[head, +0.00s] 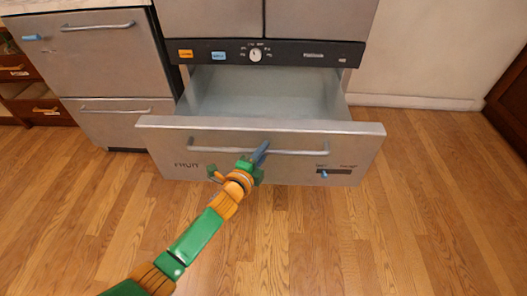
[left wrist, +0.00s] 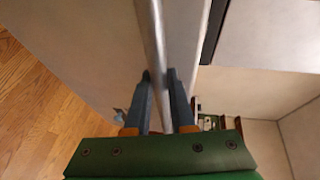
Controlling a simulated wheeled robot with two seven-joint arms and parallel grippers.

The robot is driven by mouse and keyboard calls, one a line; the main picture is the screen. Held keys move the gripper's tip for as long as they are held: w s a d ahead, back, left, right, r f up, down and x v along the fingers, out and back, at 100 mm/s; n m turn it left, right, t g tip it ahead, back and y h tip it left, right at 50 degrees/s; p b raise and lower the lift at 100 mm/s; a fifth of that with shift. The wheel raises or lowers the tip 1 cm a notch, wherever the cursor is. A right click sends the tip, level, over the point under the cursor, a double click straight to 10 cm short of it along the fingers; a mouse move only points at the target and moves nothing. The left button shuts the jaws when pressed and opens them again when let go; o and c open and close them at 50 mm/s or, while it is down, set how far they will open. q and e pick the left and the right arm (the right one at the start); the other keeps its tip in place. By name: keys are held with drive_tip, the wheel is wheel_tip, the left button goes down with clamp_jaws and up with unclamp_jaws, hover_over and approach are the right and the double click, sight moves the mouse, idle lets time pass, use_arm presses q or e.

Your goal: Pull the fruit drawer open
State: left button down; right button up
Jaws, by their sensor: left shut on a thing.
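The fruit drawer (head: 200,170), a wide grey metal drawer marked "FRUIT", stands pulled out from under the fridge doors, and its pale interior (head: 265,95) shows from above. A long silver bar handle (head: 300,152) runs across its front. My left gripper (head: 260,152) is shut on this handle near its middle. In the left wrist view the handle (left wrist: 152,45) runs between the two dark fingers of my left gripper (left wrist: 160,90). My right gripper is in neither view.
A dark control strip (head: 330,55) with a white knob (head: 255,55) lies above the drawer. A dishwasher-like steel unit (head: 100,70) stands at the left, with brown drawers (head: 30,100) beyond it. Wooden floor (head: 430,200) is clear in front and at the right.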

use_arm(q)
drive_tip(key=c, duration=0.8)
unclamp_jaws()
drive_tip(key=shift+o, duration=0.2)
drive_tip(key=shift+s+a+r, duration=0.1)
drive_tip(key=shift+s, duration=0.15)
drive_tip(key=p+v, duration=0.2)
drive_tip(key=v, duration=0.4)
drive_tip(key=shift+s+p, duration=0.25)
drive_tip(key=shift+p, duration=0.1)
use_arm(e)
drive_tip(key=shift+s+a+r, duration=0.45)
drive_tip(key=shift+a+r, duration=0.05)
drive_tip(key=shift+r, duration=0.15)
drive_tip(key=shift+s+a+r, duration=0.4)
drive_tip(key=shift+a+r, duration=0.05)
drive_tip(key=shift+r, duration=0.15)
